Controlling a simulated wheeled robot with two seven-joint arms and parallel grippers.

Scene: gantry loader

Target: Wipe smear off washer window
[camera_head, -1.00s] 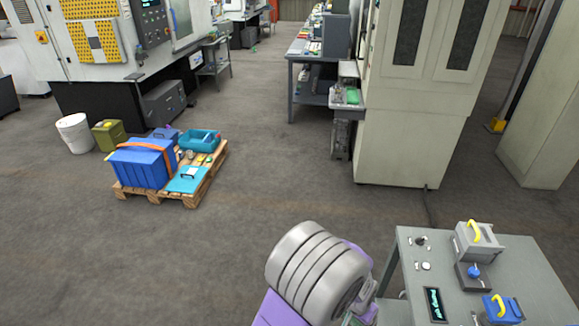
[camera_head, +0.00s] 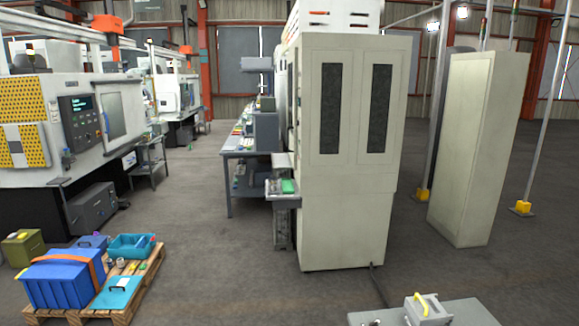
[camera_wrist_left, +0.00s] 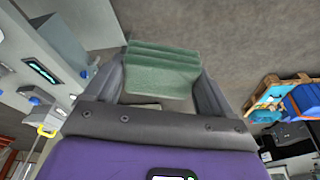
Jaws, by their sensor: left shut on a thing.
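My left gripper (camera_wrist_left: 160,82) shows in the left wrist view, its two grey fingers closed on a green folded cloth (camera_wrist_left: 163,64). The cloth sticks out past the fingertips, with the grey floor behind it. Neither gripper shows in the head view. A tall beige machine (camera_head: 345,190) with two dark upright panels (camera_head: 330,108) stands ahead in the head view. I cannot tell whether it is the washer. A white machine at the left has a window (camera_head: 114,115) in its door. No smear can be made out on any window.
A wooden pallet (camera_head: 122,312) with blue boxes stands on the floor at the lower left. A grey table (camera_head: 465,314) is at the lower right. A workbench (camera_head: 237,157) stands beside the tall machine. A beige cabinet (camera_head: 475,150) stands at the right. Floor between pallet and tall machine is clear.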

